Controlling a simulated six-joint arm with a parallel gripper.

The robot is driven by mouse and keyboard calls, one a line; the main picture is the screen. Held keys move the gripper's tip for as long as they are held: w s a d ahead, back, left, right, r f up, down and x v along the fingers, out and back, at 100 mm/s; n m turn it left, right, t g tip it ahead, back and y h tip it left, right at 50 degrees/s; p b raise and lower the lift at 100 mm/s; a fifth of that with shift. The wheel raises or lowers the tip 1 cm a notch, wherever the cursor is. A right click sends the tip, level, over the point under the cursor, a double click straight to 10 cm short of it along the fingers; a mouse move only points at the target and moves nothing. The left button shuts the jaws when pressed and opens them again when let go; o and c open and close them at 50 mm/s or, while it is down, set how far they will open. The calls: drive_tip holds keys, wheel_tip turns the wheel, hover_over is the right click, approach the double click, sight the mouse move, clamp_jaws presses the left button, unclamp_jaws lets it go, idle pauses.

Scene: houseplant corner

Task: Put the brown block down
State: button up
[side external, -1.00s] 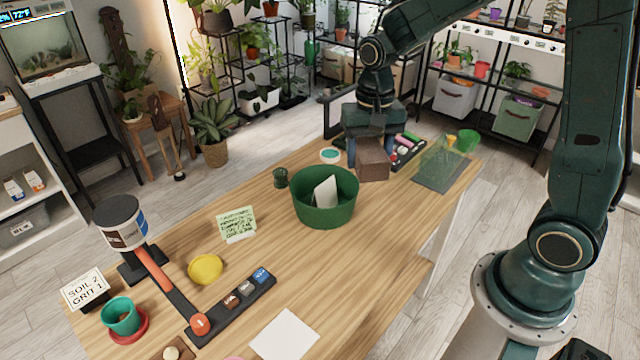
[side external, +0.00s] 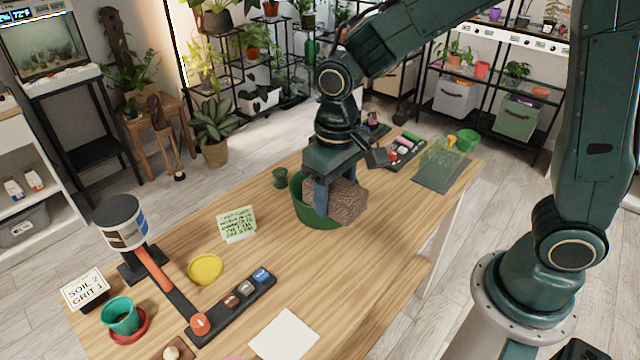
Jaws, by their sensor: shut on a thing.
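The brown block (side external: 348,203) has a rough, speckled surface. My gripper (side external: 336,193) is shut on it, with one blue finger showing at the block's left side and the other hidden. The block is at the right side of the round green tub (side external: 311,219) and hides much of it. I cannot tell whether the block is above the tub, partly inside it or in front of it. The inside of the tub is mostly hidden by my gripper and the block.
A green note card (side external: 237,224), a yellow dish (side external: 205,269) and a dark strip with small blocks (side external: 246,297) are nearer. A dark tray (side external: 404,151) lies behind right. Bare wood (side external: 385,255) lies front right.

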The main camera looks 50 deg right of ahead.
hover_over(332, 273)
wheel_tip(332, 273, down, 16)
drive_tip(key=shift+f, duration=0.1)
idle(0.6)
drive_tip(key=shift+f, duration=1.85)
drive_tip(key=shift+f, duration=0.1)
drive_tip(key=o, duration=1.1)
drive_tip(key=shift+c, duration=0.2)
wheel_tip(332, 273, up, 12)
